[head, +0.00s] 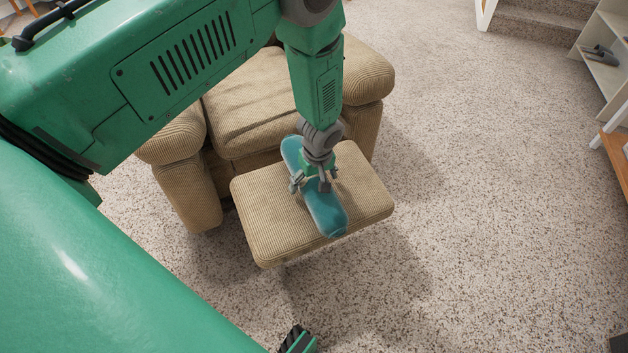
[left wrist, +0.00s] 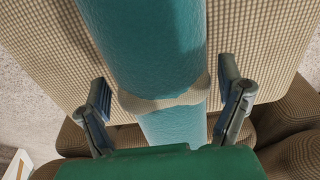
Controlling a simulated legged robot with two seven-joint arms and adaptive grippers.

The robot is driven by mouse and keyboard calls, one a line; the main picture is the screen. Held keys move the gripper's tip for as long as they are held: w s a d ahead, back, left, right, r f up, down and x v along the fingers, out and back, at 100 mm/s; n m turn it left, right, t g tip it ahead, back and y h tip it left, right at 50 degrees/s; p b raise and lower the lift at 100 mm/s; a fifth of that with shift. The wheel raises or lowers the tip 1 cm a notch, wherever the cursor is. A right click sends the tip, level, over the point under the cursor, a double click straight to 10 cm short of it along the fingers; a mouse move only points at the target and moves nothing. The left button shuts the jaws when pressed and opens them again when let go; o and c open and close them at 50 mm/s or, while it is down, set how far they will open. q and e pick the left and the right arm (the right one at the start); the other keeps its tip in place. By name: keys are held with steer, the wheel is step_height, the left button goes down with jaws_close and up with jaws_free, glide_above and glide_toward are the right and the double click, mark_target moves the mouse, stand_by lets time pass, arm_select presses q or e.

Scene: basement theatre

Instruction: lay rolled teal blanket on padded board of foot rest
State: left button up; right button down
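The rolled teal blanket (head: 326,212) lies lengthwise across the padded board of the foot rest (head: 262,215), its near end reaching about the front edge. In the left wrist view the blanket (left wrist: 150,50) has a pale band (left wrist: 165,99) around it and rests over the ribbed beige padding (left wrist: 255,40). My left gripper (head: 311,184) is directly above the blanket's middle. In the left wrist view its fingers (left wrist: 167,102) stand apart on either side of the roll, with gaps showing between them and it. Part of the blanket is hidden behind the gripper.
A beige corduroy armchair (head: 240,115) stands directly behind the foot rest. Speckled carpet (head: 490,200) is open to the right. A shelf unit (head: 605,70) and carpeted steps (head: 530,25) are at the upper right.

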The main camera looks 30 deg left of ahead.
arm_select(q)
steer(key=shift+d, duration=0.15)
steer(key=shift+d+r, duration=0.1)
steer(key=shift+r, duration=0.15)
steer(key=r, duration=0.6)
steer(key=s+d+r, duration=0.1)
steer(key=r, duration=0.3)
steer(key=shift+d, duration=0.1)
steer(key=shift+d+r, duration=0.15)
steer(key=shift+r, duration=0.45)
steer(key=shift+s, duration=0.1)
